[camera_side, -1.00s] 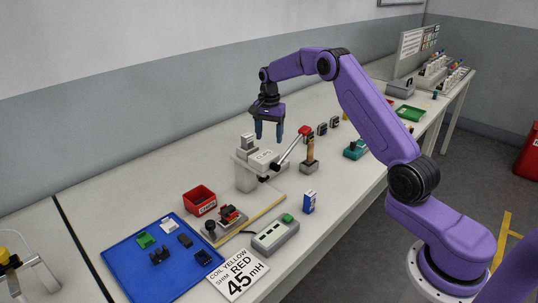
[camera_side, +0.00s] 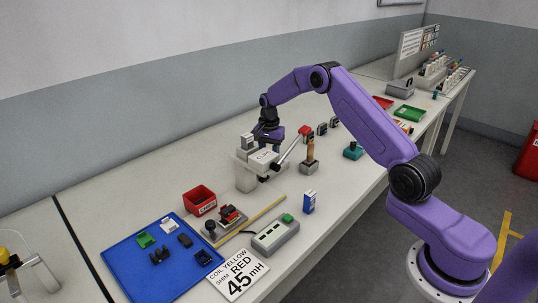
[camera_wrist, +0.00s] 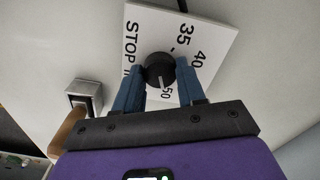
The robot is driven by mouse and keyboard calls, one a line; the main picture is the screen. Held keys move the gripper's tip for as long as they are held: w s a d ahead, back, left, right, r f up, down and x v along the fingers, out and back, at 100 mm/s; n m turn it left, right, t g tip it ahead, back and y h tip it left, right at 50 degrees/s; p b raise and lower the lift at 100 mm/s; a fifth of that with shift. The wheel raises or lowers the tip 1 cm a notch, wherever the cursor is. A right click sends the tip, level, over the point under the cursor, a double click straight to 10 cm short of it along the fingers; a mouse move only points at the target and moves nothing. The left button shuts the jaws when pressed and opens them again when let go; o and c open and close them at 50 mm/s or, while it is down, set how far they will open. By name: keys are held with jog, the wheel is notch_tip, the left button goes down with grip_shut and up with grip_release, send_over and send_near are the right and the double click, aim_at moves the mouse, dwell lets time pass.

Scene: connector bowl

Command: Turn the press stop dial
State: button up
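In the wrist view the press stop dial is a round black knob (camera_wrist: 159,70) with a white pointer line aimed down the picture. It sits on a white scale plate (camera_wrist: 205,28) marked STOP, 35, 40 and 50. My gripper (camera_wrist: 160,66) has its two blue fingers on the left and right of the knob, with the knob between them. I cannot tell whether either finger touches it. In the side view my gripper (camera_side: 268,136) is low behind the press (camera_side: 246,176), which hides its fingertips and the dial.
The press lever with its red knob (camera_side: 304,131) rises to the right of the press. A wooden-handled tool (camera_side: 310,152) stands beyond it. A red bin (camera_side: 199,200), a blue tray (camera_side: 128,262) and a button box (camera_side: 275,236) lie in front. The bench at back left is clear.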

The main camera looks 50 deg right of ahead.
jog(key=c, duration=0.4)
jog(key=shift+n, duration=0.3)
jog(key=n, duration=0.7)
jog(key=shift+n, duration=0.4)
jog(key=n, duration=0.4)
jog(key=shift+n, duration=2.8)
